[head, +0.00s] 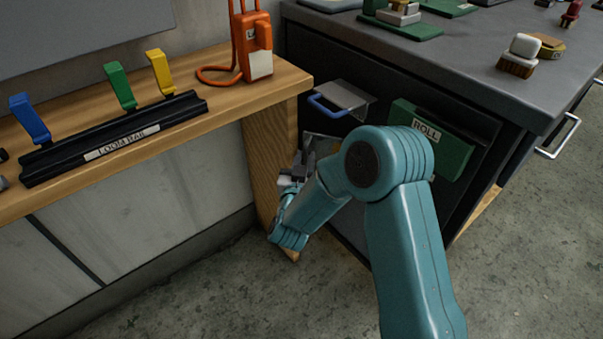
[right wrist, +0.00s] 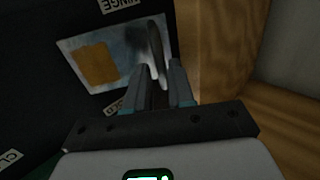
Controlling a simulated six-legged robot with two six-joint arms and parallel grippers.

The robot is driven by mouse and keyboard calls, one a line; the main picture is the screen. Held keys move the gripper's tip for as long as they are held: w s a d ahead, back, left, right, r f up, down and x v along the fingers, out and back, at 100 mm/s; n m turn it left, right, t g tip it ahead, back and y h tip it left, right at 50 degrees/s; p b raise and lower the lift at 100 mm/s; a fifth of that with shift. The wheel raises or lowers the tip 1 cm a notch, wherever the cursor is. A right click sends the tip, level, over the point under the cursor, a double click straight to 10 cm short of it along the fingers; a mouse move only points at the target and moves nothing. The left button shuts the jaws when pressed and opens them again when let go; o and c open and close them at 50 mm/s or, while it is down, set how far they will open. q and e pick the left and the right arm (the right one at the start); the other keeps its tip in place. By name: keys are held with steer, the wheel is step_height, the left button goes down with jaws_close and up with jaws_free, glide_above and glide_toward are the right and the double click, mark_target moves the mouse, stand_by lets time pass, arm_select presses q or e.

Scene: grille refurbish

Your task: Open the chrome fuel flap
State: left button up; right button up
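The chrome flap (right wrist: 97,62) is a shiny plate on the dark cabinet front in the right wrist view, with an orange-brown patch on it that looks like a reflection. A pale upright grip (right wrist: 157,50) stands at its right side. My right gripper (right wrist: 160,88) is open, its fingertips just short of this grip and on either side of its line; I cannot tell if they touch. In the head view my right gripper (head: 292,174) is low by the cabinet front, beside the wooden bench leg, and the flap is mostly hidden behind it and the arm. My left gripper is not in view.
A grey plate with a blue handle (head: 327,106) juts from the cabinet above. A green panel marked ROLL (head: 430,136) is to the right. The wooden bench leg (head: 272,150) stands close at the gripper's left. The bench holds an orange device (head: 250,50). The floor is clear.

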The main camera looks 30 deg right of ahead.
steer(key=p+v, duration=0.2)
steer(key=v, duration=1.4)
steer(key=shift+p, duration=0.3)
